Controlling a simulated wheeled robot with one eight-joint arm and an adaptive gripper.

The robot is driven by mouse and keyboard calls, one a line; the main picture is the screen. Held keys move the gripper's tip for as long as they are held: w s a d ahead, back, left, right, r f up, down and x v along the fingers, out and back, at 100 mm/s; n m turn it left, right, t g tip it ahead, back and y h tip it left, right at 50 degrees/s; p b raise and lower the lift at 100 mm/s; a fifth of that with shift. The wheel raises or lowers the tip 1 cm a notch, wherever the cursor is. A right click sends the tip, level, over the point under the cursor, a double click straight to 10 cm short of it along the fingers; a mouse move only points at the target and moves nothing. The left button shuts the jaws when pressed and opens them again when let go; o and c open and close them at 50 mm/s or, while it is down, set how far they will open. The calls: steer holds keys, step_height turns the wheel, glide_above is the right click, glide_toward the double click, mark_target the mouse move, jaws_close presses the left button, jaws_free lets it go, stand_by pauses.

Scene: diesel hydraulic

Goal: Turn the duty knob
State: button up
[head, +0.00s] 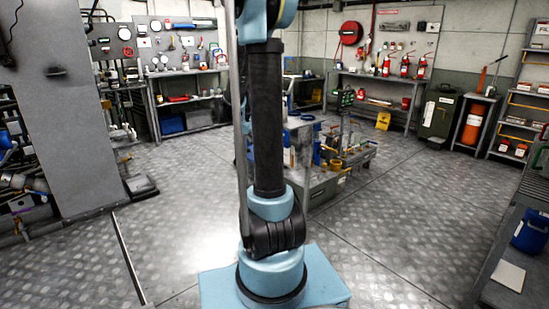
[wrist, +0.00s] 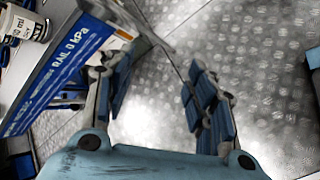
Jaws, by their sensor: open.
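I cannot make out a duty knob in either view. My gripper (wrist: 157,80) is open and empty in the wrist view, its blue-padded fingers apart with bare metal floor showing between them. To its left is a tilted blue panel (wrist: 62,68) with white lettering that reads "RAIL 0 kPa". The left finger overlaps the panel's right end in the picture; I cannot tell whether they touch. In the head view my own arm stands in the middle and my gripper does not show.
A low equipment cart (head: 327,187) stands behind my arm. A tall grey panel (head: 62,125) is at left, and a bench (head: 505,245) with a blue container (head: 531,231) at right. A white labelled container (wrist: 24,22) is beside the blue panel. Open floor (head: 400,225) lies right of my arm.

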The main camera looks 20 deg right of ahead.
steer(key=w+d+f+n+t+h, duration=0.1)
steer(key=w+f+n+h, duration=0.2)
steer(key=w, duration=0.6)
steer(key=w+d+f+n+h, duration=0.1)
steer(key=w+d+f+n, duration=0.15)
steer(key=w+f, duration=0.5)
steer(key=w+f+n+t+h, duration=0.2)
steer(key=w+f+n+h, duration=0.4)
steer(key=w+f, duration=0.6)
steer(key=shift+n+y, duration=0.65)
steer(key=shift+y, duration=0.05)
steer(key=x, duration=0.5)
steer(key=s+f+x, duration=0.1)
steer(key=x, duration=0.4)
steer(key=f+x, duration=0.1)
steer(key=x, duration=0.4)
steer(key=shift+s+d, duration=0.3)
steer(key=shift+d, duration=0.05)
steer(key=c, duration=1.1)
steer(key=shift+a, duration=0.1)
